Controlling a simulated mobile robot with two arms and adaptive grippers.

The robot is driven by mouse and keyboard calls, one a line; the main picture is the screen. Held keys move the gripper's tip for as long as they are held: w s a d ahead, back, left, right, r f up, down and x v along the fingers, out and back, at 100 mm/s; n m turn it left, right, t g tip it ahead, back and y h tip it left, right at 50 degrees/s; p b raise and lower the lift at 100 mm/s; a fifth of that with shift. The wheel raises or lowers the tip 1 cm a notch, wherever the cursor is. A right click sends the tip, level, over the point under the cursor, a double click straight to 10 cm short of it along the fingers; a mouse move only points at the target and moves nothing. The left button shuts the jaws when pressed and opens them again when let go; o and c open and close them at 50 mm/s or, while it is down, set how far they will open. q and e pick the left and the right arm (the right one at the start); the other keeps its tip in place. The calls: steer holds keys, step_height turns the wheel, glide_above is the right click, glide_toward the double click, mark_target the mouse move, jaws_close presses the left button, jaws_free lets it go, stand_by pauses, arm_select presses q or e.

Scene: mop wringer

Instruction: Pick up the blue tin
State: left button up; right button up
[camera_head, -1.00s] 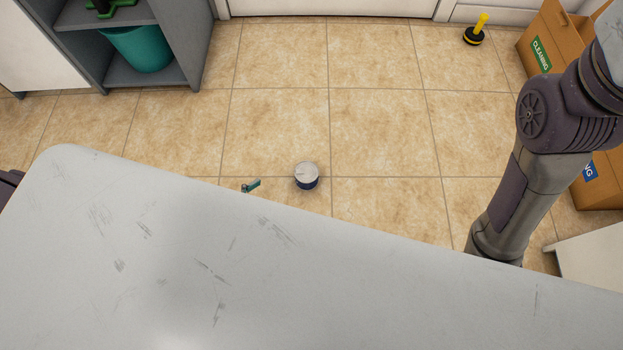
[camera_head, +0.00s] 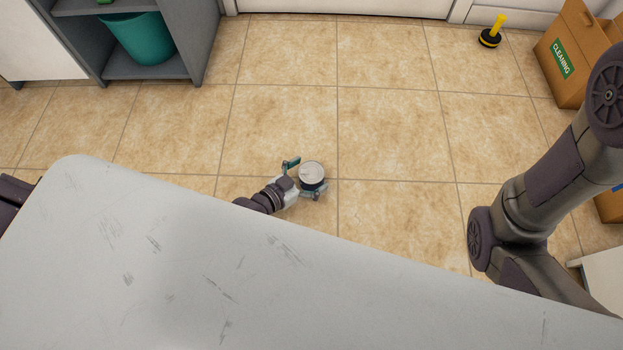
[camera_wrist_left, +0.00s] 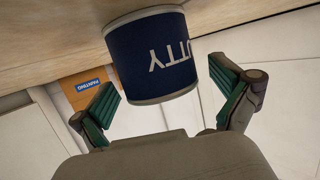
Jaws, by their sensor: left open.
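The blue tin (camera_head: 313,173) stands upright on the tiled floor beyond the table edge, its pale lid facing up in the head view. In the left wrist view the tin (camera_wrist_left: 155,58) shows upside down, dark blue with the white letters "UTTY". My left gripper (camera_head: 303,179) is open at the tin, coming in from the left, with one green-padded finger on each side. In the wrist view a gap shows between the tin and each finger. My right gripper is out of view; only my right arm shows.
The grey-white table (camera_head: 180,270) fills the foreground and hides most of my left arm. A shelf with a teal bucket (camera_head: 151,40) stands at the back left. A yellow-black plunger (camera_head: 492,36) and cardboard boxes (camera_head: 575,55) are at the right. The floor around the tin is clear.

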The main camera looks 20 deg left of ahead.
arm_select(q)
steer(key=shift+w+d, duration=0.1)
steer(key=shift+w, duration=0.15)
steer(key=c, duration=1.4)
